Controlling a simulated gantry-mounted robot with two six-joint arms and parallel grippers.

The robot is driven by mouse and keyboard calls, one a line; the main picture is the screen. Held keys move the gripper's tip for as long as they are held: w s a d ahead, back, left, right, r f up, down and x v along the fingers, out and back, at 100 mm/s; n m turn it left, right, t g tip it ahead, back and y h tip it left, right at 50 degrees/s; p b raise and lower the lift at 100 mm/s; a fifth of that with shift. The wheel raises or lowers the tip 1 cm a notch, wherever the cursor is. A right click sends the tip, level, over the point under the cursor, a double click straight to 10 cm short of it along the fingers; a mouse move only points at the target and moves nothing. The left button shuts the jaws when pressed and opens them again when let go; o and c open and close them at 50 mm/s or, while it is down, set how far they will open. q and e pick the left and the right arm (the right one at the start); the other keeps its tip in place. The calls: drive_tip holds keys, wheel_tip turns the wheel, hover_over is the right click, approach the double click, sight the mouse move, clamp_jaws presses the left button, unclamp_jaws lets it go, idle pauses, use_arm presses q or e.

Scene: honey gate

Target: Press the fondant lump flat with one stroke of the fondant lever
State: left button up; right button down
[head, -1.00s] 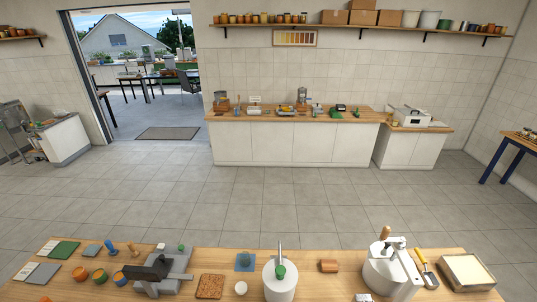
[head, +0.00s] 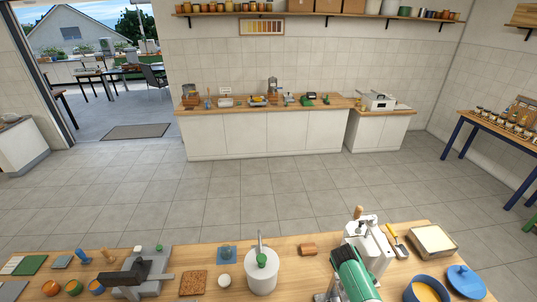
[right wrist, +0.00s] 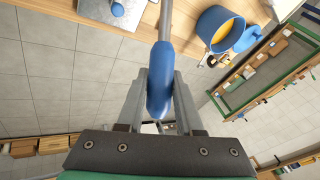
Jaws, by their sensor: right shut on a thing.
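In the right wrist view, my right gripper (right wrist: 160,82) is shut on a blue grip (right wrist: 158,98) at the end of a metal rod (right wrist: 165,22), which looks like the fondant lever. In the head view my green right arm (head: 352,275) reaches in from the bottom edge, in front of a white machine (head: 372,240); the lever's grip is not visible there. I cannot make out the fondant lump for sure; a small pale round thing (head: 224,281) lies on the bench further left.
A blue pot of yellow contents (head: 427,291) and a blue lid (head: 467,280) stand right of my arm. Behind them are a pale-topped tray (head: 433,240) and a yellow-handled scraper (head: 389,229). A white canister (head: 261,279) stands to the left.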

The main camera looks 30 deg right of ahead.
drive_tip(key=c, duration=0.6)
unclamp_jaws()
drive_tip(key=shift+w+d, duration=0.1)
drive_tip(key=shift+p+v, duration=1)
drive_tip(key=shift+v, duration=0.25)
drive_tip(key=p+v, duration=0.2)
drive_tip(key=v, duration=0.2)
drive_tip(key=shift+r+p, duration=0.2)
drive_tip(key=shift+p, duration=0.15)
drive_tip(key=shift+a, duration=0.25)
